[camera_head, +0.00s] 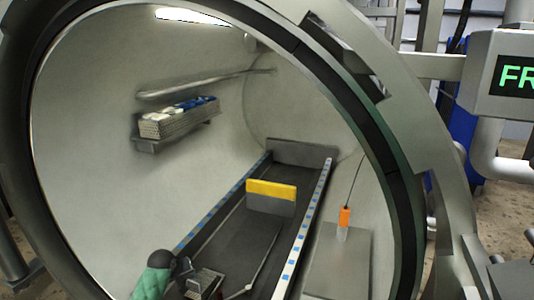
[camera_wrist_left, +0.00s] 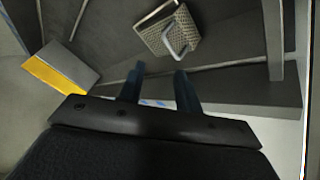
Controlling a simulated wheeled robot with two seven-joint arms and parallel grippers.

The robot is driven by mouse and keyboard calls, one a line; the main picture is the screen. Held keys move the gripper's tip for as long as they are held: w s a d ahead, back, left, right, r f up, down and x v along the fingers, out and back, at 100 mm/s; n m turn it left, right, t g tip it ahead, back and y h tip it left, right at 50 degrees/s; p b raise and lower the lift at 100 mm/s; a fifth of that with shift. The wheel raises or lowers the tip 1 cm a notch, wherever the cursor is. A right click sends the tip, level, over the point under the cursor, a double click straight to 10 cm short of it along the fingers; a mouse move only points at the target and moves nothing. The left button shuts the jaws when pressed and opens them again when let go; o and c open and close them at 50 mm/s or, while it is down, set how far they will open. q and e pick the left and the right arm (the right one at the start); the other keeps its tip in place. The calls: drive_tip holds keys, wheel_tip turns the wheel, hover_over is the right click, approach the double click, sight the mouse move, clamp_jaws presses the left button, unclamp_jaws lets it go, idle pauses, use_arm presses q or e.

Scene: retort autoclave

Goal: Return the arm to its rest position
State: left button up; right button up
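My left arm, with a green sleeve, comes into the lower left of the head view. Its dark gripper (camera_head: 188,272) is inside the round chamber, above the left side of the track. In the wrist view the gripper's two fingers (camera_wrist_left: 160,88) stand apart with nothing between them, so it is open and empty. A small perforated metal box (camera_wrist_left: 168,32) with a loop handle lies beyond the fingertips, apart from them. The box also shows beside the gripper in the head view (camera_head: 206,282). My right gripper is not in view.
The round chamber rim (camera_head: 398,150) surrounds the opening. A yellow-topped grey block (camera_head: 270,190) stands across the track. A wall shelf carries a perforated tray (camera_head: 175,122) of pouches at the upper left. An orange probe (camera_head: 345,216) stands on a grey plate right of the track.

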use_arm(q)
drive_tip(key=s+d+r+m, duration=0.4)
drive_tip(key=s+d+r, duration=0.1)
drive_tip(key=r, duration=0.4)
drive_tip(key=s+d+r+m+y+p, duration=0.1)
drive_tip(key=s+d+r+m+p, duration=0.1)
drive_tip(key=s, duration=0.5)
drive_tip(key=s+d+r+m+p, duration=0.1)
drive_tip(key=s+d+p, duration=0.15)
drive_tip(key=s, duration=0.45)
drive_tip(key=s+d+f+g+p, duration=0.1)
drive_tip(key=s+d+p, duration=0.1)
drive_tip(key=s, duration=0.9)
drive_tip(key=s+d+f+g+p, duration=0.1)
drive_tip(key=s+d+g+p, duration=0.1)
drive_tip(key=s, duration=0.9)
drive_tip(key=s+d+f+g+h+p, duration=0.1)
drive_tip(key=s+d+p, duration=0.1)
drive_tip(key=s, duration=1)
drive_tip(key=shift+d+f, duration=0.15)
drive_tip(key=shift+d, duration=0.35)
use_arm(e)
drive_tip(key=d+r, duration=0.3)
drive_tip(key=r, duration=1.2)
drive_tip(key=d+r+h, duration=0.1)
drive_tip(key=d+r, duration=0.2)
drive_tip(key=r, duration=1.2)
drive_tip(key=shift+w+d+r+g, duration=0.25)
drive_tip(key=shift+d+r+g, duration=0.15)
